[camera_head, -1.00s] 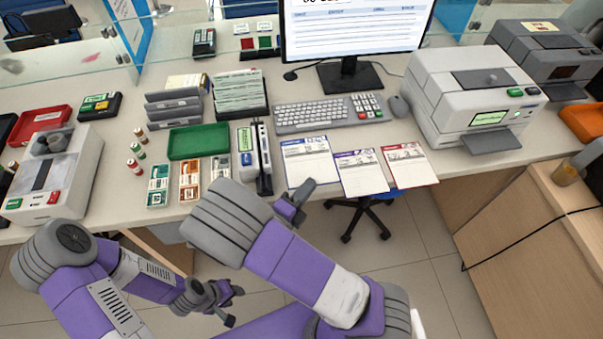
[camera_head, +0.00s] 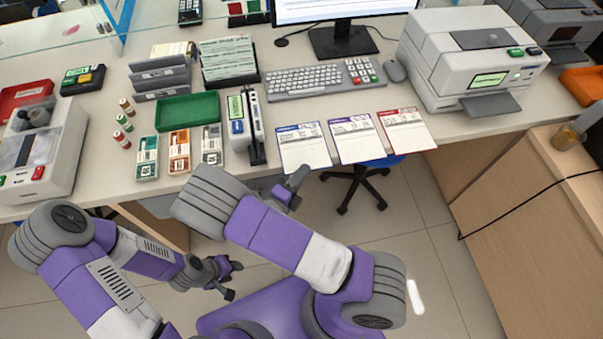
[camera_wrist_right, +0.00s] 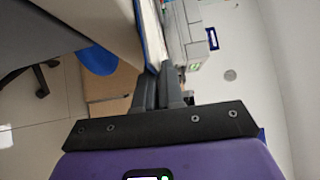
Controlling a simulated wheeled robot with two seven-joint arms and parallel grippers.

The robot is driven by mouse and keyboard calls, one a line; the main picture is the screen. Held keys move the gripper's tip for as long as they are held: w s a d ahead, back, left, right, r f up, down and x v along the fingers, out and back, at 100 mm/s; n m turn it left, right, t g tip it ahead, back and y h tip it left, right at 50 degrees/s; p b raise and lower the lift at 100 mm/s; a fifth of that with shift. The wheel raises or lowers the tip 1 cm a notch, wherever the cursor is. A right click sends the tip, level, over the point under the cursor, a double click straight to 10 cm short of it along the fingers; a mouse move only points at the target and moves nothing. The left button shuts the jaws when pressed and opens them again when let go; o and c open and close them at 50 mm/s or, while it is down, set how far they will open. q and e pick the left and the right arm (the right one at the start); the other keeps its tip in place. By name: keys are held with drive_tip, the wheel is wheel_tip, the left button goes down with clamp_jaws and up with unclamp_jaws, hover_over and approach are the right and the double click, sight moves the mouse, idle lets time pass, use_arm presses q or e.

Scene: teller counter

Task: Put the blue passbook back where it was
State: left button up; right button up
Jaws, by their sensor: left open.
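The blue passbook (camera_head: 304,149), a white sheet with a blue header, is at the counter's front edge, left of the purple passbook (camera_head: 353,140) and the red passbook (camera_head: 405,132). My right gripper (camera_head: 297,180) is at its near edge, shut on it. The right wrist view shows it almost edge-on as a white strip with a blue edge (camera_wrist_right: 150,35) between the fingers (camera_wrist_right: 159,88). I cannot tell whether it touches the counter. My left gripper (camera_head: 232,280) is open and empty, below and in front of the counter.
A keyboard (camera_head: 310,82) and monitor are behind the passbooks. An upright white device (camera_head: 238,128) stands close on the left, near a green tray (camera_head: 188,111). A printer (camera_head: 470,60) stands to the right. A blue stool (camera_head: 355,180) is under the counter.

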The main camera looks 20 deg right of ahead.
drive_tip(key=o, duration=0.4)
drive_tip(key=p+v, duration=0.2)
drive_tip(key=v, duration=1)
drive_tip(key=w+d+f+n+g+y, duration=0.1)
drive_tip(key=w+d+f+n+y, duration=0.15)
drive_tip(key=f+n+y, duration=0.35)
drive_tip(key=w+d+f+n+g+y, duration=0.1)
drive_tip(key=w+f+n+g+y, duration=0.15)
drive_tip(key=f+n+y, duration=0.4)
drive_tip(key=s+f+n+g+y, duration=0.1)
drive_tip(key=s+n+y, duration=0.1)
drive_tip(key=n, duration=0.3)
drive_tip(key=s+a+f+n+g+y, duration=0.1)
drive_tip(key=s+f+n+g+y, duration=0.1)
drive_tip(key=s+n, duration=0.3)
drive_tip(key=s+a+f+n+g+y, duration=0.1)
drive_tip(key=s+n+y, duration=0.2)
drive_tip(key=n, duration=0.2)
drive_tip(key=shift+s+a+f+n+g+y, duration=0.2)
drive_tip(key=shift+s+f+n+g+y, duration=0.05)
drive_tip(key=shift+s+f+g+y, duration=0.1)
